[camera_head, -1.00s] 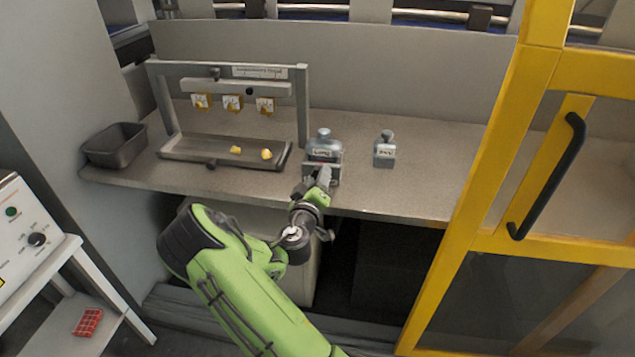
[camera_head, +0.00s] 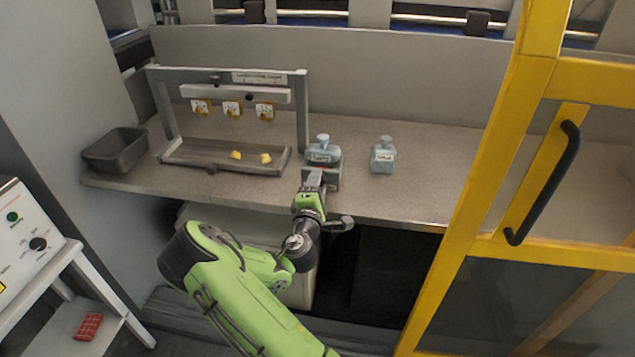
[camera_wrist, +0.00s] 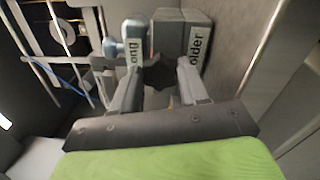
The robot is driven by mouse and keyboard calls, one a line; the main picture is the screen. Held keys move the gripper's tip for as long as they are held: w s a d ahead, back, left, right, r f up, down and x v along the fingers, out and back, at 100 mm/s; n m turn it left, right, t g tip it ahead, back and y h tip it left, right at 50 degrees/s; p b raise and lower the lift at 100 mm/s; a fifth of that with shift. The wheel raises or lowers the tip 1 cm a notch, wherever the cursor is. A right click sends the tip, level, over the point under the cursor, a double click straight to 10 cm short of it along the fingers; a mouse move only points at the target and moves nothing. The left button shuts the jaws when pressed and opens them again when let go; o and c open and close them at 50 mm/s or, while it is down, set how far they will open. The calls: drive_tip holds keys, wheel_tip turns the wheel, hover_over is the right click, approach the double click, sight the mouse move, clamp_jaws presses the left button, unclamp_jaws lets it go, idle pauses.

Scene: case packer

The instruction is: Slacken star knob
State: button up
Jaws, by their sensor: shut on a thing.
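The dark star knob (camera_wrist: 159,72) sits between the fingertips of my gripper (camera_wrist: 157,80) in the wrist view, at the front of a grey block labelled "…older" (camera_wrist: 183,30). My gripper is shut on the knob. In the head view my gripper (camera_head: 313,177) reaches the front of the grey holder (camera_head: 335,181) near the counter's front edge; the knob is hidden there.
A second bottle (camera_head: 383,155) stands to the right on the counter (camera_head: 430,180). To the left are a grey frame with a tray (camera_head: 190,160) holding yellow pieces, and a dark bin (camera_head: 115,150). A yellow-framed door (camera_head: 480,150) stands at the right.

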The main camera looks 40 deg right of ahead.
drive_tip(key=n+p, duration=0.4)
drive_tip(key=n, duration=0.3)
drive_tip(key=shift+r+t, duration=0.15)
drive_tip(key=shift+t, duration=0.15)
drive_tip(key=n+p, duration=0.3)
drive_tip(key=shift+n+y, duration=0.3)
drive_tip(key=shift+n, duration=0.1)
drive_tip(key=shift+n+p, duration=0.6)
drive_tip(key=shift+p, duration=0.05)
drive_tip(key=shift+f+n, duration=0.2)
drive_tip(key=shift+n, duration=0.1)
drive_tip(key=o, duration=1.1)
drive_tip(key=shift+r, duration=0.1)
drive_tip(key=shift+c, duration=0.2)
